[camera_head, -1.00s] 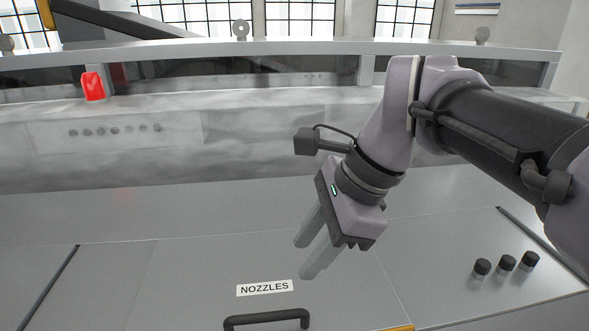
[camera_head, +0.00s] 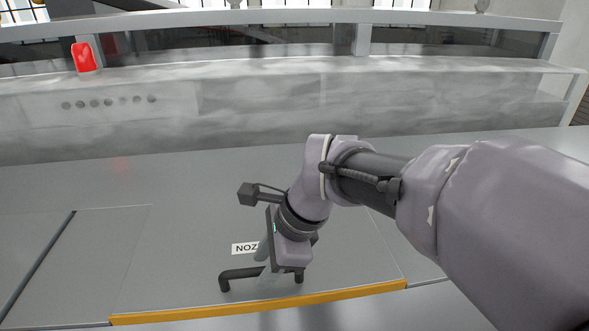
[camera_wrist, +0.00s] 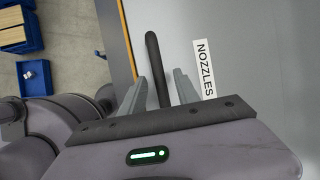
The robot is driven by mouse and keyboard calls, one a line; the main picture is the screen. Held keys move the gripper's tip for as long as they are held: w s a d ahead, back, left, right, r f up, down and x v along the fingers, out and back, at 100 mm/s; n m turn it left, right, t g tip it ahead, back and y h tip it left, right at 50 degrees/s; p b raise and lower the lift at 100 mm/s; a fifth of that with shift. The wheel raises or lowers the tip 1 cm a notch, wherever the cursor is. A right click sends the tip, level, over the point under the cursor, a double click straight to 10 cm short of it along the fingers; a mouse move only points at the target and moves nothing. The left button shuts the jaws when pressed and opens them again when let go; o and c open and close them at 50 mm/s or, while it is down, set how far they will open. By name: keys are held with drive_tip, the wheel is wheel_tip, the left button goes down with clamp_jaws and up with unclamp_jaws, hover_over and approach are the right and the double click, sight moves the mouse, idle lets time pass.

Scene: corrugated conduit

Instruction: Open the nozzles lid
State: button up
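The nozzles lid (camera_head: 165,275) is a flat grey panel, shut flush in the worktop. Its white label (camera_head: 243,248) is partly covered by my gripper in the head view and reads NOZZLES (camera_wrist: 205,68) in the wrist view. A black bar handle (camera_head: 239,273) is on the lid near the front edge. My gripper (camera_head: 264,270) is open at the handle, pointing down. In the wrist view the handle (camera_wrist: 152,50) runs between the two separated fingers. I cannot tell how deep the fingers reach around it. My gripper hides part of the bar in the head view.
A yellow strip (camera_head: 190,311) runs along the front edge. A hazy grey panel with several round holes (camera_head: 108,102) stands behind the worktop, with a red object (camera_head: 83,57) above it. Blue bins (camera_wrist: 35,78) are on the floor beyond the edge. The worktop left of my gripper is clear.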

clamp_jaws()
idle(1.4)
